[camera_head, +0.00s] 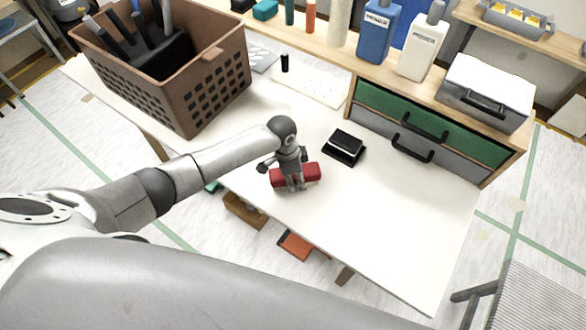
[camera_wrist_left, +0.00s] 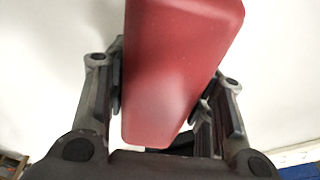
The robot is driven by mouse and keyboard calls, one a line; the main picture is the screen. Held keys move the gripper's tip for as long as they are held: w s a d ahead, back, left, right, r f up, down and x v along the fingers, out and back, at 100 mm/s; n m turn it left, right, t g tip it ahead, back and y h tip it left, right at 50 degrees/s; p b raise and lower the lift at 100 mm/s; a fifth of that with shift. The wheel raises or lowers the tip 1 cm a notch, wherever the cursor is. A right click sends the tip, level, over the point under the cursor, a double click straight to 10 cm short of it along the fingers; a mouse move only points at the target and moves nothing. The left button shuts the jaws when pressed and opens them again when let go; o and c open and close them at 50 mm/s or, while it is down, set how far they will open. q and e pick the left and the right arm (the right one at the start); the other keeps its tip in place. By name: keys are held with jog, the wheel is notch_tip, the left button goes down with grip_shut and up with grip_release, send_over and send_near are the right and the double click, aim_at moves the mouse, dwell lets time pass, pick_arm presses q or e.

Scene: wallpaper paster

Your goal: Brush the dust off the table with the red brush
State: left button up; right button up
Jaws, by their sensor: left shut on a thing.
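The red brush (camera_head: 310,172) is at the front edge of the white table (camera_head: 390,215) in the head view. My left gripper (camera_head: 297,184) is shut on it from above. In the left wrist view the red brush (camera_wrist_left: 180,70) fills the middle between the two fingers of my left gripper (camera_wrist_left: 160,105). Its bristles are hidden, and I cannot tell whether it touches the table. I can make out no dust on the tabletop. My right gripper is not in view.
A black box-like object (camera_head: 344,146) lies right of the brush. A brown basket (camera_head: 190,90) with black-handled items stands at the back left. Green and grey drawers (camera_head: 420,125), bottles and a silver case (camera_head: 487,92) line the back. The table's right front is clear.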

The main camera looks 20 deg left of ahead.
pick_arm(q)
notch_tip(320, 180, up, 5)
jog(key=p, duration=0.2)
jog(key=shift+w+p, duration=0.1)
jog(key=shift+p, duration=0.2)
jog(key=r+p, duration=0.1)
jog(key=a+r+p, duration=0.1)
jog(key=r+p, duration=0.1)
jog(key=shift+d+r, duration=0.1)
jog(key=shift+d, duration=0.15)
jog(key=o, duration=0.6)
jog(key=c, duration=0.5)
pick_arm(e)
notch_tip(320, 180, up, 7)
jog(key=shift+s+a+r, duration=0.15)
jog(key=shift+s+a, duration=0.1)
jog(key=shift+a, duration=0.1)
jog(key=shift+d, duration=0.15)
